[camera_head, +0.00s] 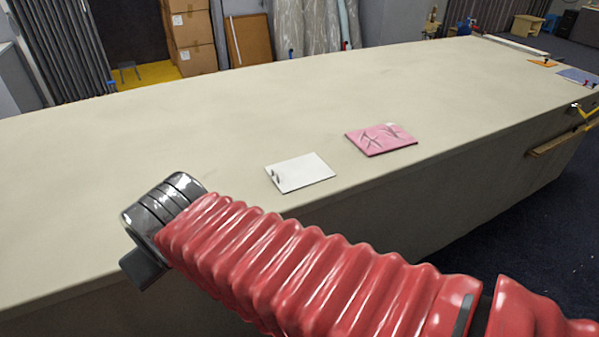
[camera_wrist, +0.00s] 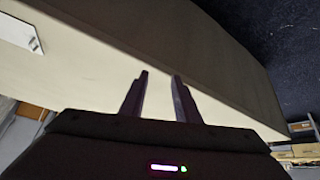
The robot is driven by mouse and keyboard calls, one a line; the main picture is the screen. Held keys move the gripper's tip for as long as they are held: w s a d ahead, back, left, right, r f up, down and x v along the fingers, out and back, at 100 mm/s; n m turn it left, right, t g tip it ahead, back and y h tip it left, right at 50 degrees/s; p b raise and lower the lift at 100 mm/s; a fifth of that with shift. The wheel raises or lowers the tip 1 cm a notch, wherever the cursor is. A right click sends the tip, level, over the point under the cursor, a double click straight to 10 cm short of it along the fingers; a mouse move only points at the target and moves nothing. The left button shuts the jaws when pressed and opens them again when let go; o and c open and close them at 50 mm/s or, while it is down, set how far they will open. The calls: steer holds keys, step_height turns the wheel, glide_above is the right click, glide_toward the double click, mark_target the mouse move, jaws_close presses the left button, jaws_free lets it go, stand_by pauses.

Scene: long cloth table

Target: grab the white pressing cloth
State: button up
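The white pressing cloth (camera_head: 303,173) lies flat on the long table near its front edge, a squarish white piece with small dark marks at its left corner. In the wrist view a white piece (camera_wrist: 18,32), which looks like the same cloth, is cut off at the upper left. My gripper (camera_wrist: 161,74) is open, with two dark fingers apart and nothing between them. It is off to the left of the cloth in the head view, near the table's front edge, apart from the cloth. The head view does not show its fingers clearly.
A pink folded cloth (camera_head: 381,139) lies just right of and behind the white one. The pale table top (camera_head: 200,120) is otherwise largely clear, with a few small items at its far right end. Cardboard boxes (camera_head: 190,40) stand behind the table.

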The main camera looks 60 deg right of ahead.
steer(key=w+d+f+m+t+h, duration=0.1)
steer(key=w+d+h, duration=0.15)
steer(key=d, duration=0.55)
steer(key=w+d+f+m+t+h, duration=0.1)
steer(key=w+d+f, duration=0.15)
steer(key=d, duration=0.55)
steer(key=w+d+f+m+h, duration=0.1)
steer(key=w+d, duration=0.2)
steer(key=d, duration=0.5)
steer(key=s+d+f+t, duration=0.1)
steer(key=s+d+f, duration=0.1)
steer(key=d, duration=0.3)
steer(key=s+d+f+m+t+h, duration=0.1)
steer(key=s+d+f, duration=0.2)
steer(key=d, duration=0.2)
steer(key=s+d+f+m+t, duration=0.1)
steer(key=s+d+f, duration=0.1)
steer(key=d, duration=0.3)
steer(key=shift+s+f+h, duration=0.15)
steer(key=shift+h, duration=0.1)
steer(key=shift+s+d+f+t, duration=0.15)
steer(key=shift+s+d+t, duration=0.05)
steer(key=shift+s+t, duration=0.2)
steer(key=shift+w, duration=0.1)
steer(key=shift+x, duration=4.25)
steer(key=shift+w, duration=0.1)
